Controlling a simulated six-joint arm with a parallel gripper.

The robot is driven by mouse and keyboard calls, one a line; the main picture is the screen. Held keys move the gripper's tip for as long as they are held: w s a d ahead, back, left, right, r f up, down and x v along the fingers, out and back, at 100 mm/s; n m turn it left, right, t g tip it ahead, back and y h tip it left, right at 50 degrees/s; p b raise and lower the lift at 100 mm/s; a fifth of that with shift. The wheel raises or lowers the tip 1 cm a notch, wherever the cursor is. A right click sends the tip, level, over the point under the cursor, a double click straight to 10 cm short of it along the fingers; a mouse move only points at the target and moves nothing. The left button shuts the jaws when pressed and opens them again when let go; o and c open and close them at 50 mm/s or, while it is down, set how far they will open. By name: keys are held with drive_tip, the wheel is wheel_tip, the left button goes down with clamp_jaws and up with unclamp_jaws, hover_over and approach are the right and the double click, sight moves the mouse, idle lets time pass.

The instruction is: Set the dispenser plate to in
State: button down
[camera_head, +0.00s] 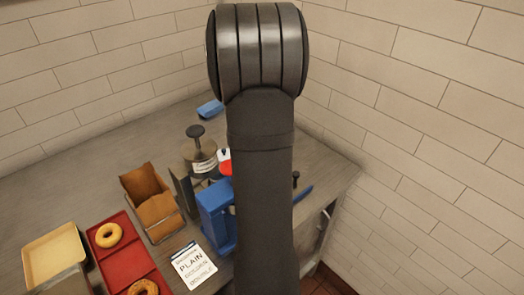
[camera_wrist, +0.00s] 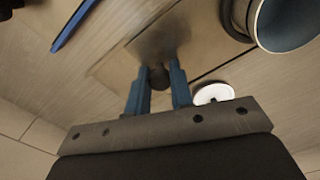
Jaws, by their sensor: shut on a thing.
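In the wrist view, my gripper (camera_wrist: 160,72) has its two blue fingers closed on a small dark round knob (camera_wrist: 159,79). The knob is at the edge of a flat brownish-grey plate (camera_wrist: 160,38), which looks like the dispenser plate. I cannot tell from this view how far in or out it stands. In the head view, my arm covers the middle and hides my gripper.
A pot with a black knob (camera_head: 201,158) stands behind the blue body. A brown paper holder (camera_head: 155,205), a PLAIN card (camera_head: 194,264) and a red tray (camera_head: 128,265) with bagels lie left. In the wrist view, a round cup-like opening (camera_wrist: 287,22) and white disc (camera_wrist: 213,94) are right.

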drive_tip(key=s+a, duration=0.3)
drive_tip(key=shift+s+a, duration=0.15)
drive_tip(key=c, duration=1.4)
unclamp_jaws()
drive_tip(key=shift+s+a, duration=0.1)
drive_tip(key=shift+o, duration=0.5)
drive_tip(key=shift+r, duration=0.1)
drive_tip(key=shift+r, duration=0.3)
wheel_tip(320, 180, up, 17)
drive_tip(key=shift+f, duration=0.15)
drive_tip(key=shift+f, duration=0.15)
